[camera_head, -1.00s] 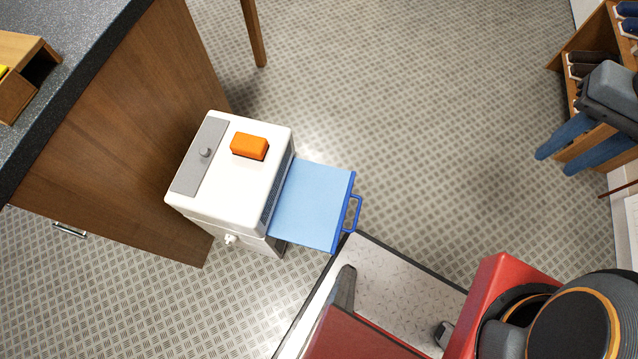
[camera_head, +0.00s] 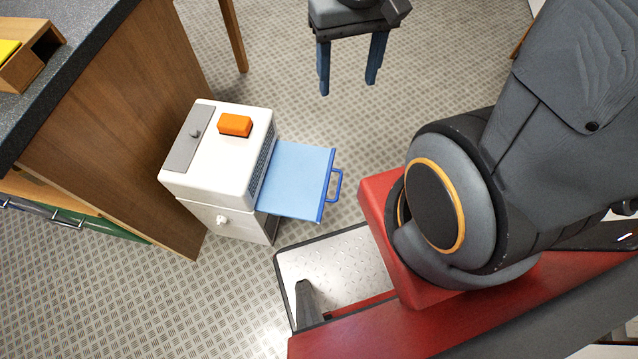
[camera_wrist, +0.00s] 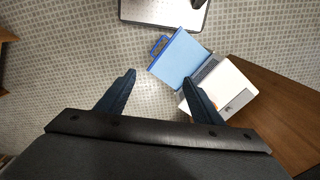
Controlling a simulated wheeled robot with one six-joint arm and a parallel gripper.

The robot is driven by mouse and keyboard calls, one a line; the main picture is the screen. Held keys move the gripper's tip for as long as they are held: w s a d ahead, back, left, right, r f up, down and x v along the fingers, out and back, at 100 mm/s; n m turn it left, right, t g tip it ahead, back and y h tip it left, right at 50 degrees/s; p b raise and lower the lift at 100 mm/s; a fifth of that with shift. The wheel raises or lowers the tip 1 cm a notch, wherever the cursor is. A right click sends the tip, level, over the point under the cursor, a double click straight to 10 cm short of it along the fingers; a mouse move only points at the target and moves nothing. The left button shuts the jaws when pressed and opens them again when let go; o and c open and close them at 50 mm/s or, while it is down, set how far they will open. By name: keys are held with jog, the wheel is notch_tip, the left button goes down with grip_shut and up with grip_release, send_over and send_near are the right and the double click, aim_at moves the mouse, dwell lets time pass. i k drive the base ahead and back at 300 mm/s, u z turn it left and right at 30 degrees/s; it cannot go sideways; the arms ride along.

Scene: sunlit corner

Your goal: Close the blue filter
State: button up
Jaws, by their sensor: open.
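The blue filter (camera_head: 296,180) is a flat light-blue panel with a darker blue handle (camera_head: 334,184). It sticks out of the right side of a white box-shaped appliance (camera_head: 225,178), pulled out to the right. In the wrist view the filter (camera_wrist: 178,60) lies above and between my fingers, with the appliance (camera_wrist: 228,84) to its right. My gripper (camera_head: 347,66) is at the top of the head view, beyond the filter and apart from it, fingers pointing down. In the wrist view my gripper (camera_wrist: 160,88) is open with nothing between its fingers.
An orange block (camera_head: 235,125) sits on top of the appliance. A wooden cabinet with a dark counter (camera_head: 120,120) stands directly left of the appliance. A table leg (camera_head: 234,35) stands behind. The patterned floor (camera_head: 340,125) is clear between filter and gripper.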

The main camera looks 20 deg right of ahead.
aim_at(295, 182)
jog(key=z, duration=0.6)
jog(key=k, duration=0.9)
jog(key=u, duration=0.75)
